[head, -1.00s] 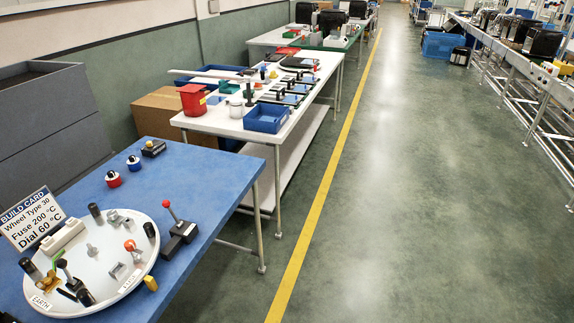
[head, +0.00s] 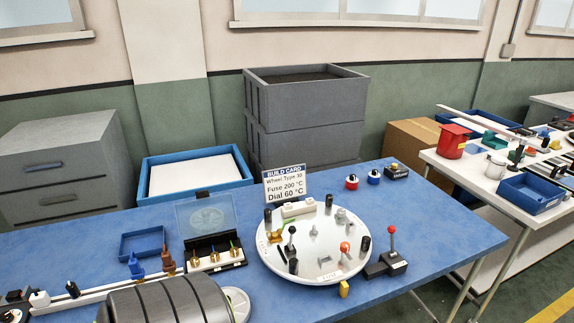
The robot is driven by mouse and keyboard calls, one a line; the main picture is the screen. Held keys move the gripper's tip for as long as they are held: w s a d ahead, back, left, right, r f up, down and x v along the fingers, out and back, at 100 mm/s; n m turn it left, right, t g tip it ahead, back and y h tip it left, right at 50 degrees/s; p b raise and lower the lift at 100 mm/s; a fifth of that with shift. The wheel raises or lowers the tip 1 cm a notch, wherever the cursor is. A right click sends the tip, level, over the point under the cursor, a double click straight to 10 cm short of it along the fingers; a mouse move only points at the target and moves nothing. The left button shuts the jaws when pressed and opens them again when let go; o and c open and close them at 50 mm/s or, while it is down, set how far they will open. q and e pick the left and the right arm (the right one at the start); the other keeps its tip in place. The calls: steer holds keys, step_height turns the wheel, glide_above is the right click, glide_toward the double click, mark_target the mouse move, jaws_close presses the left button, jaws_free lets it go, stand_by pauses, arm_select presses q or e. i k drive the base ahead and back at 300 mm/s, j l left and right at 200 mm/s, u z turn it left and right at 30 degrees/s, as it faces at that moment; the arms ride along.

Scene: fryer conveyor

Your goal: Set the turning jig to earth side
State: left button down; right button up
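The turning jig (head: 312,262) is a round white disc on the blue table (head: 430,235), carrying several black posts, a white block, small clamps and an orange-red knob (head: 345,246). A small white label (head: 331,276) sits on its front rim; I cannot read it now. A lever with a red ball (head: 391,231) stands on a black base (head: 386,264) right of the disc. The build card (head: 284,184) stands behind the disc.
Left of the jig are an open clear-lidded case (head: 214,250), a blue tray (head: 142,243) and a dark ribbed cylinder (head: 165,302). The table right of the lever is clear.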

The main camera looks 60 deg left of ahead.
mark_target(317, 258)
steer(key=u, duration=0.4)
steer(key=j+u, duration=0.1)
steer(key=u, duration=0.75)
steer(key=j+u, duration=0.1)
steer(key=u, duration=0.3)
